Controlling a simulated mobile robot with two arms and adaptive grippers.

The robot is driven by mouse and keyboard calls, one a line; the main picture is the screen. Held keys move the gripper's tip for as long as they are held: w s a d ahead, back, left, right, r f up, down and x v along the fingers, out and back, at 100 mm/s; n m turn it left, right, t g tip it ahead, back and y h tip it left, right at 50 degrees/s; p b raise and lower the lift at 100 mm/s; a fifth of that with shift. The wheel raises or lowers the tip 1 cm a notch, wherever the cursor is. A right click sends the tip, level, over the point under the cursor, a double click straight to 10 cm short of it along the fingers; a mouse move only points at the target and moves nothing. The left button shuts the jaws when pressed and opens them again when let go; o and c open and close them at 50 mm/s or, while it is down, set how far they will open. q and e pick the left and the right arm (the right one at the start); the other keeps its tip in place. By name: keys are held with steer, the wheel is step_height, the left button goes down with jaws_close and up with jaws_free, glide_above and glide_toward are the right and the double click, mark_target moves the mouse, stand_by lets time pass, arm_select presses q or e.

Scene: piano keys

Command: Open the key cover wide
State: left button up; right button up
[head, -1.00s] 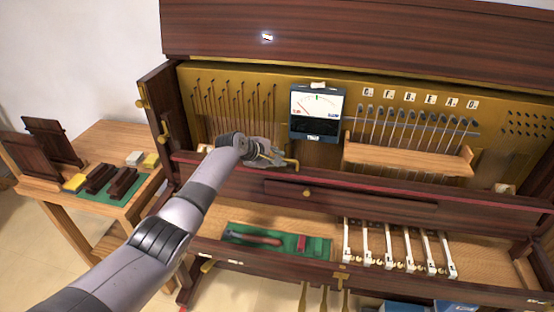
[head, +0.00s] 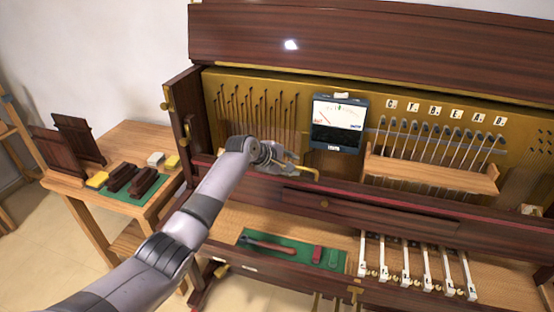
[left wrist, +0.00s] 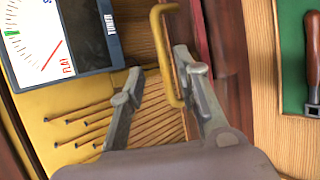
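The key cover (head: 375,205) is a long dark red-brown panel with a small brass knob, across the front of the piano. A yellow brass handle (head: 308,172) projects at its upper edge, and the handle's loop also shows in the left wrist view (left wrist: 158,45). My left gripper (head: 290,162) is at this handle. In the left wrist view its fingers (left wrist: 155,75) are spread apart. The handle's bar lies between them, close to the right finger; contact cannot be told. My right gripper is not in view.
A tuner (head: 338,122) stands behind the cover, beside a wooden rail (head: 430,174) with hammers. Below are a green mat (head: 275,258) with tools and several white keys (head: 405,268). A side table (head: 132,140) stands left.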

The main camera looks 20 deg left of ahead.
arm_select(q)
steer(key=v, duration=0.8)
steer(key=shift+s+r, duration=0.1)
